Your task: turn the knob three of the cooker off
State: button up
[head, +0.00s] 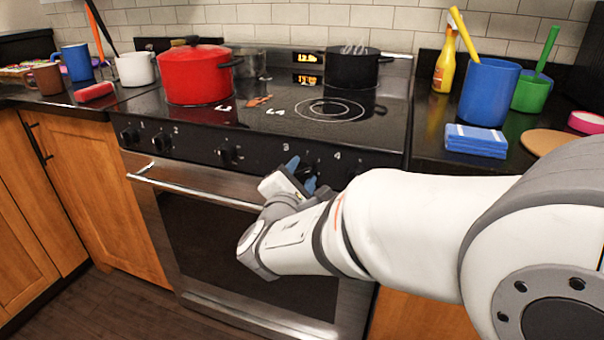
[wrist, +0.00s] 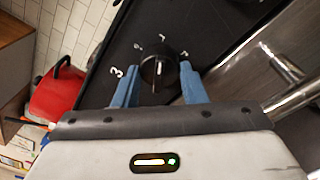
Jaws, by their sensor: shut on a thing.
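The cooker (head: 270,130) has a black front panel with a row of black knobs. Knob three (wrist: 156,70) shows in the wrist view beside a white "3" on the panel, with a pale line on its face pointing toward my gripper's palm. My gripper (wrist: 160,80) has its blue fingers on either side of this knob and is shut on it. In the head view my gripper (head: 301,174) is at the panel just below the "3", and its fingers hide the knob there.
The oven door handle (head: 190,190) runs along the cooker's front, close to my wrist. A red pot (head: 195,80) and a black pot (head: 350,72) stand on the hob. Blue sponges (head: 475,140) and a blue container (head: 488,95) are on the right counter.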

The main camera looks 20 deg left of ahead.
jog(key=shift+r, duration=0.1)
jog(key=n+p, duration=0.4)
jog(key=n, duration=0.1)
jog(key=shift+r+n+g+p, duration=0.2)
jog(key=shift+n+g+p, duration=0.1)
jog(key=shift+p, duration=0.1)
jog(key=n+p, duration=0.5)
jog(key=shift+h+p, duration=0.3)
jog(key=shift+p, duration=0.05)
jog(key=shift+o, duration=0.2)
jog(key=shift+f+n, duration=0.15)
jog(key=shift+n, duration=0.35)
jog(key=o, duration=1)
jog(key=shift+c, duration=0.2)
jog(key=shift+s, duration=0.1)
jog(key=s+p, duration=0.1)
jog(key=s, duration=0.6)
jog(key=shift+s+r, duration=0.3)
